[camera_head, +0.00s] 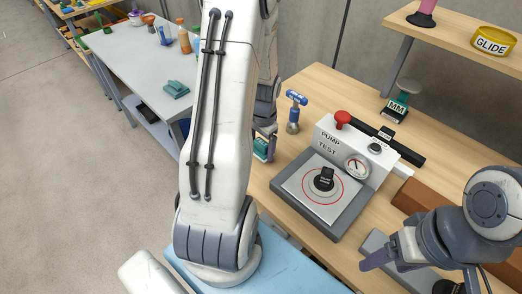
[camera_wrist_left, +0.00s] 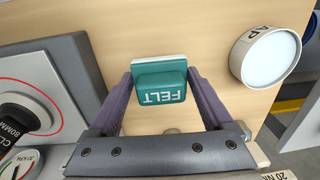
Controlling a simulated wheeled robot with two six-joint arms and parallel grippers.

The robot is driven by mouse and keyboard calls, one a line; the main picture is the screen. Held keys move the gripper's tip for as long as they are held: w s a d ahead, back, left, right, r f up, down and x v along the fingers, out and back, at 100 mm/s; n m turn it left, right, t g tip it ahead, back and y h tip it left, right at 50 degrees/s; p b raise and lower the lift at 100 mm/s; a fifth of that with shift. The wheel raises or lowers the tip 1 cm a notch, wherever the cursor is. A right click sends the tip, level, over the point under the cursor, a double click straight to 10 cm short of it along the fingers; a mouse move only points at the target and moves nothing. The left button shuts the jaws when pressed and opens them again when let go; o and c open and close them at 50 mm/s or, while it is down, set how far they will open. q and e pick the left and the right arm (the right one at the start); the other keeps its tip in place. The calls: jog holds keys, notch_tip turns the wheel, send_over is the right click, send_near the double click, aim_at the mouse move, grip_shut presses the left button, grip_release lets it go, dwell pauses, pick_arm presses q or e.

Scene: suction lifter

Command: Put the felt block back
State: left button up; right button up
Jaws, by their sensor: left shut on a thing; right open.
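The felt block is a teal block marked FELT with a pale strip along one edge. In the left wrist view the felt block (camera_wrist_left: 160,92) sits between the purple fingers of my left gripper (camera_wrist_left: 158,78), which is shut on it. In the head view my left gripper (camera_head: 264,149) is partly hidden behind my left arm, with the teal block (camera_head: 261,150) low near the bench's left edge. I cannot tell whether the block touches the bench. My right gripper (camera_head: 378,256) is open and empty at the lower right.
The wooden bench (camera_head: 312,88) holds a PUMP TEST box (camera_head: 345,150) with a plate and black suction cup (camera_head: 323,179). A blue-handled tool (camera_head: 294,110) stands behind. A white round container (camera_wrist_left: 268,60) lies nearby.

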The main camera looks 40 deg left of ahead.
pick_arm(q)
notch_tip(320, 180, down, 3)
jog(key=shift+r, duration=0.1)
